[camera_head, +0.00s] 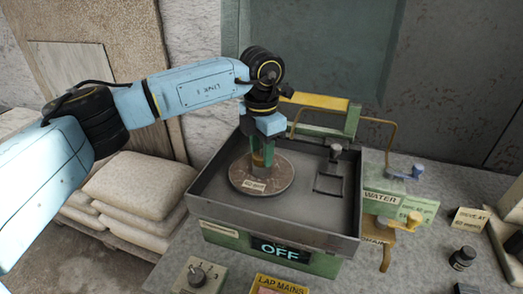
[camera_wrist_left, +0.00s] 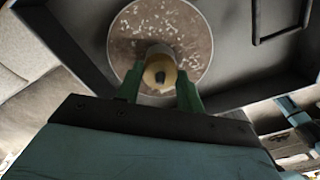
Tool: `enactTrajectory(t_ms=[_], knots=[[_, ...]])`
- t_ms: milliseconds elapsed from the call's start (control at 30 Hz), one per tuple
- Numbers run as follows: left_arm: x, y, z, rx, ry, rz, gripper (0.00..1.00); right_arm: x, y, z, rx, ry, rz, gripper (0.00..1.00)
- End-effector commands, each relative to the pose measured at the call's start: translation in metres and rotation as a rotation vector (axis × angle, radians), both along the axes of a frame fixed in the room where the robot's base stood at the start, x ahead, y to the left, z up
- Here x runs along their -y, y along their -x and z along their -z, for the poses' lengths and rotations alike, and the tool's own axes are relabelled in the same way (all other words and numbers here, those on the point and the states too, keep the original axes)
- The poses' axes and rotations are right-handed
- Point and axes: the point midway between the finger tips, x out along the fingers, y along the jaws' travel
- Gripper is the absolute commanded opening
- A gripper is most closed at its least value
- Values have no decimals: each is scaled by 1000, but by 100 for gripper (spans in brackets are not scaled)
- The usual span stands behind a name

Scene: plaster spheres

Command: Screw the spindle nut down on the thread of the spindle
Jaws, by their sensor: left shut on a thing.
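My left gripper (camera_head: 262,153) is over the round lap plate (camera_head: 282,180) in the grey tray, pointing down. Its green fingers are shut on the brass-coloured spindle nut (camera_head: 258,158). How far down the thread the nut sits is hidden by the fingers. My right gripper is not in view.
The tray's wall (camera_head: 275,236) surrounds the plate. A yellow-and-green arm with a bent pipe (camera_head: 385,125) stands behind. A display reading OFF (camera_head: 280,249) is on the front. Right are a WATER box (camera_head: 385,200), taps and a small dark bottle (camera_head: 462,258). Sacks (camera_head: 140,185) lie left.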

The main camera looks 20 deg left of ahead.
Motion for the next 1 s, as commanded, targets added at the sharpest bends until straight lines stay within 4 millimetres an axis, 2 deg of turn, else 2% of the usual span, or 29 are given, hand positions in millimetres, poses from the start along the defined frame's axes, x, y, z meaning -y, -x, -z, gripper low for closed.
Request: enactTrajectory(t_ms=[700, 833, 1000], knots=[[0, 0, 1, 0, 0, 973, 11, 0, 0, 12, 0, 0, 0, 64], [0, 0, 1, 0, -1, 1077, 11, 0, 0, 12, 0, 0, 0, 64], [0, 0, 0, 0, 0, 1101, 11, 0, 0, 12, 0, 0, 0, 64]])
